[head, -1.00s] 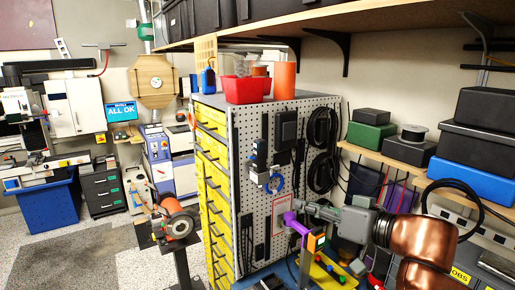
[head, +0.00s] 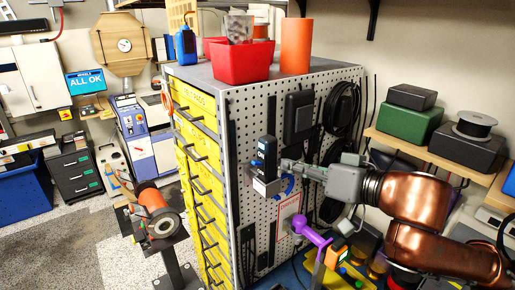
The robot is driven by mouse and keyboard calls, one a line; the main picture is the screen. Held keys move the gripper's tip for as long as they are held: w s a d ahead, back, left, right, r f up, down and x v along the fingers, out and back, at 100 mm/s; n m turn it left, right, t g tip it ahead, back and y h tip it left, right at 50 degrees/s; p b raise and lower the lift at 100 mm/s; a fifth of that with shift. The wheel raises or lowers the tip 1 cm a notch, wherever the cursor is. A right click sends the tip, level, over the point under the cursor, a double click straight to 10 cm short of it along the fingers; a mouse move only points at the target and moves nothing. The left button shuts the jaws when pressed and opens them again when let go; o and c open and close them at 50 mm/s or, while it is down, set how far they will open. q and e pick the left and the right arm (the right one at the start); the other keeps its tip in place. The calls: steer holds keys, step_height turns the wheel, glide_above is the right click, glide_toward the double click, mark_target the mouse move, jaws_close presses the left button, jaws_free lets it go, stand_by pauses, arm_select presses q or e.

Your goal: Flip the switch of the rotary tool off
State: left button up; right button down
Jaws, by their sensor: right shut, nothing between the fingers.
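A small dark box-like device with a light label (head: 266,151) is mounted on a grey bracket on the pegboard side of the cabinet. It looks like the rotary tool or its switch unit, but I cannot make out the switch. A blue loop hangs just right of its bracket. My right gripper (head: 287,166) comes in from the right and is shut and empty. Its tip is at the right side of the device, close to the bracket; I cannot tell whether it touches. The left gripper is not in view.
The pegboard cabinet (head: 240,190) has yellow drawers. A black box (head: 299,117) and black cable coils (head: 340,110) hang right of the device. A purple tool (head: 312,233) stands below my arm. A red bin (head: 238,62) and orange cylinder (head: 296,47) stand on top.

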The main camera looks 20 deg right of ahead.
mark_target(263, 158)
steer(key=p+x, duration=0.2)
steer(key=x, duration=0.6)
steer(key=shift+w+a, duration=0.1)
steer(key=shift+w, duration=0.05)
steer(key=shift+w+a+f, duration=0.15)
steer(key=shift+w+a, duration=0.05)
steer(key=shift+w, duration=0.25)
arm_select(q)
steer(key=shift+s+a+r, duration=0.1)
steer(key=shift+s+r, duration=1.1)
arm_select(e)
steer(key=shift+w, duration=0.1)
arm_select(q)
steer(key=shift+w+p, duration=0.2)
steer(key=shift+p, duration=0.1)
